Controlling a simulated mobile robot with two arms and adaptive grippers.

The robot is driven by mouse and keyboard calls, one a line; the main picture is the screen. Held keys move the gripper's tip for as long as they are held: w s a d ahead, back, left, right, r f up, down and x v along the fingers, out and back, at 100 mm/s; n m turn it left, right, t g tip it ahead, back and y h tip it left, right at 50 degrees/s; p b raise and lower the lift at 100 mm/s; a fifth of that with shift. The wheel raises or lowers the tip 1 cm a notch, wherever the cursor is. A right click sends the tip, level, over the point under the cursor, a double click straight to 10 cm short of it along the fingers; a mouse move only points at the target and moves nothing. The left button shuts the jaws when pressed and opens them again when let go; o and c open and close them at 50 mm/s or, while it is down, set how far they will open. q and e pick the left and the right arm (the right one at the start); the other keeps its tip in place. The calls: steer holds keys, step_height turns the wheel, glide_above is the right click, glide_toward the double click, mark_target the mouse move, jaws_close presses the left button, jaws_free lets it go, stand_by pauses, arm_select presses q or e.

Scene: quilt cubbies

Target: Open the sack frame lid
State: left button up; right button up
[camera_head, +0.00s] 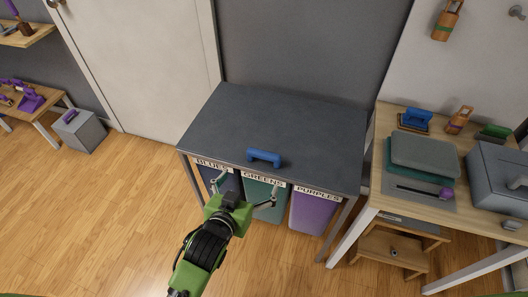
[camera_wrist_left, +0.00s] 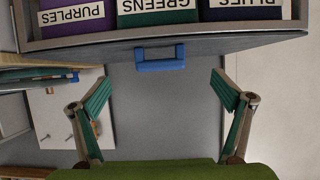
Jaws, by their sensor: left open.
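The sack frame lid (camera_head: 290,120) is a dark grey panel lying flat and shut on the sack frame. A blue handle (camera_head: 264,158) sits on it near its front edge. My left gripper (camera_head: 245,190) is open and empty in front of the frame's front edge, apart from the handle. In the left wrist view, which looks upside down, the blue handle (camera_wrist_left: 160,58) shows beyond and between the spread fingers (camera_wrist_left: 163,88). Blue, green and purple sacks (camera_head: 312,211) hang below the lid, labelled BLUES, GREENS and PURPLES. My right gripper is not in view.
A wooden table (camera_head: 382,125) with grey-green boards and a grey box (camera_head: 500,175) stands at the right. A white door (camera_head: 145,60) is at the back left. A grey box with a purple handle (camera_head: 80,130) stands on the floor. The wooden floor (camera_head: 110,220) at left is clear.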

mark_target(263, 154)
arm_select(q)
steer(key=w+d, duration=0.1)
steer(key=w, duration=0.2)
steer(key=w+d+f, duration=0.1)
steer(key=w, duration=0.3)
steer(key=w+d, duration=0.1)
steer(key=w, duration=0.3)
steer(key=shift+d+f, duration=0.2)
steer(key=shift+d, duration=0.1)
steer(key=shift+x, duration=0.75)
steer(key=shift+t, duration=0.3)
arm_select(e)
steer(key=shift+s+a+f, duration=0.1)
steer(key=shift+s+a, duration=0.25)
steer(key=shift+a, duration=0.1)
